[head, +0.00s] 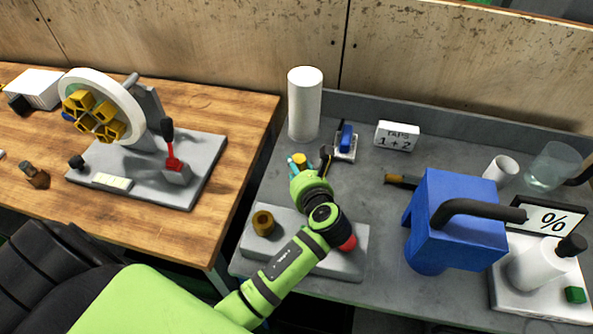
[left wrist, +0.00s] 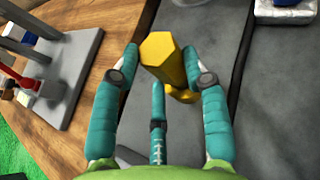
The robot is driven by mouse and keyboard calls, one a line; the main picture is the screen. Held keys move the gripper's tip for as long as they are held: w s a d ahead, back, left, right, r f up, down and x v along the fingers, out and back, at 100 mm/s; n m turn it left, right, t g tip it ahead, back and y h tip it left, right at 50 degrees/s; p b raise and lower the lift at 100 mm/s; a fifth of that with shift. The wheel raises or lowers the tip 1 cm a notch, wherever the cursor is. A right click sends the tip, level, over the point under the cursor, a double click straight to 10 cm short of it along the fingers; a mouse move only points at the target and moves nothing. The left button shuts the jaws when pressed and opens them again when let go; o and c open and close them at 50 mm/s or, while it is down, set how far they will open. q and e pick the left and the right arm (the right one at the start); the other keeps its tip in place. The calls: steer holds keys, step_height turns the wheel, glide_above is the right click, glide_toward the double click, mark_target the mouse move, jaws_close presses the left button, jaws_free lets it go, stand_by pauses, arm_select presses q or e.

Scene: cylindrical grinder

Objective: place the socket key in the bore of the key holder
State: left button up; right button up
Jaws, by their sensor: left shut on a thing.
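My left gripper (head: 299,163) is shut on a gold socket key (left wrist: 166,58). In the left wrist view the key's faceted body sits between the two teal fingertips (left wrist: 165,62), with a gold flared part (left wrist: 181,94) visible below it; I cannot tell whether that part belongs to the key. In the head view only a small yellow bit (head: 299,159) of the key shows. A grey block (head: 290,219), apparently the key holder, lies on the grey bench under my forearm. A brown-gold round piece (head: 263,223) with a dark top stands at its left. My arm hides much of the block.
A white cylinder (head: 305,104) stands behind my gripper, with a small blue item (head: 346,136) on a white base nearby. A blue machine body (head: 455,220) stands to the right. The wooden bench at left carries a wheel fixture (head: 107,105) and a red lever (head: 172,158).

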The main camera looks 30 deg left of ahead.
arm_select(q)
steer(key=shift+s+d+r, duration=0.1)
steer(key=shift+d+r, duration=0.05)
steer(key=shift+d, duration=0.1)
steer(key=o, duration=1.2)
steer(key=shift+f, duration=0.2)
arm_select(e)
steer(key=shift+s+d, duration=0.2)
steer(key=shift+d, duration=0.55)
arm_select(q)
steer(key=shift+r, duration=0.3)
steer(key=shift+p+v, duration=4.35)
steer(key=shift+v, duration=1.6)
arm_select(e)
step_height(320, 180, up, 9)
steer(key=shift+a+f, duration=0.15)
steer(key=shift+a, duration=0.15)
